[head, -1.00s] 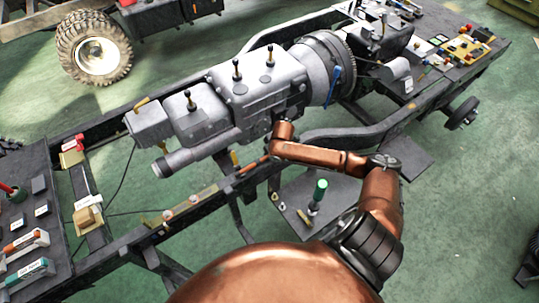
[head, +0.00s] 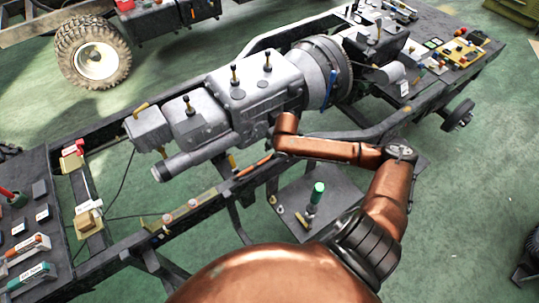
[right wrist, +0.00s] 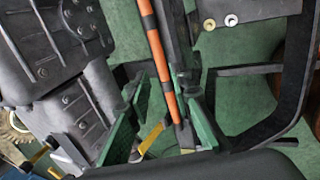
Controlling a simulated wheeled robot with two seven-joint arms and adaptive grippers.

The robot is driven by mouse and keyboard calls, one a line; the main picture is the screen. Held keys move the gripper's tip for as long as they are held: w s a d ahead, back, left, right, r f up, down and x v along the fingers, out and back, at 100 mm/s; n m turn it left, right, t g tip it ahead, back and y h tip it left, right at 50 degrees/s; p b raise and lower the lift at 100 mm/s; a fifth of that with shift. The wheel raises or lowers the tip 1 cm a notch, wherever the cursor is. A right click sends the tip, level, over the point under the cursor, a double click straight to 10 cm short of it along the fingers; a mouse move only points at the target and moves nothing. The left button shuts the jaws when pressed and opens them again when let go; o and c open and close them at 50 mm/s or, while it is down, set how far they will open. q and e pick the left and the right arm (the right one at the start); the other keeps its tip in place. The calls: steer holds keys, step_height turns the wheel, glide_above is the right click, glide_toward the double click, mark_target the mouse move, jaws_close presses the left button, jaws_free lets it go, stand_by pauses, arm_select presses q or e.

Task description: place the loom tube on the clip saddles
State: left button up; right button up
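An orange tube (right wrist: 161,62), which looks like the loom tube, runs lengthwise between the green fingers of my right gripper (right wrist: 162,122) in the right wrist view. The fingers are apart, with a gap on the tube's left; the tube is nearer the right finger. In the head view a short orange stretch of the tube (head: 254,165) shows along the near frame rail, left of my right wrist. My right gripper is mostly hidden behind my copper arm there. A yellow piece (right wrist: 152,136) stands near the tube's lower end; I cannot tell whether it is a clip saddle. My left gripper is not visible.
The grey gearbox (head: 240,95) lies just beyond the rail, close to my right wrist. A lower shelf (head: 335,190) holds a green-capped bottle (head: 317,192) and small rings. A dark side table (head: 30,205) with labelled parts stands at left.

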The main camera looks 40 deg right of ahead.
steer(key=shift+v, duration=1.2)
steer(key=shift+c, duration=0.2)
